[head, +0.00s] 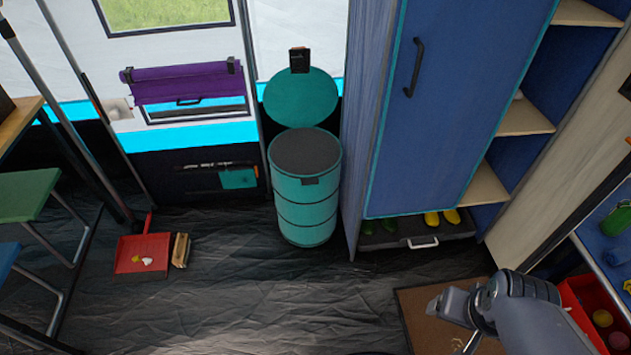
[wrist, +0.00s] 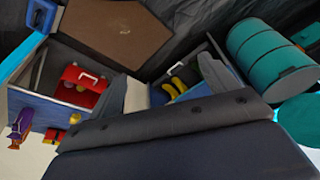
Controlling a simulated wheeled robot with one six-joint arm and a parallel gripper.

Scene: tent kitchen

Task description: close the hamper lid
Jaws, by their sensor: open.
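The hamper (head: 305,215) is a teal banded cylinder standing on the dark floor against the back wall. Its round teal lid (head: 300,97) stands raised behind the rim, with a dark tab at its top. The hamper's top shows a dark grey round opening. In the wrist view the hamper (wrist: 262,55) lies tilted at upper right, with part of the lid (wrist: 300,120) below it. My gripper (head: 462,312) is at lower right in the head view, well apart from the hamper. Its grey fingers stand apart in the wrist view (wrist: 163,88), with nothing seen between them.
A tall blue cabinet (head: 455,100) stands right of the hamper, with boots on a low tray (head: 410,240) beneath. A red dustpan (head: 143,255) and brush (head: 181,250) lie on the floor at left. A brown mat (head: 425,318) lies near my gripper. Floor before the hamper is clear.

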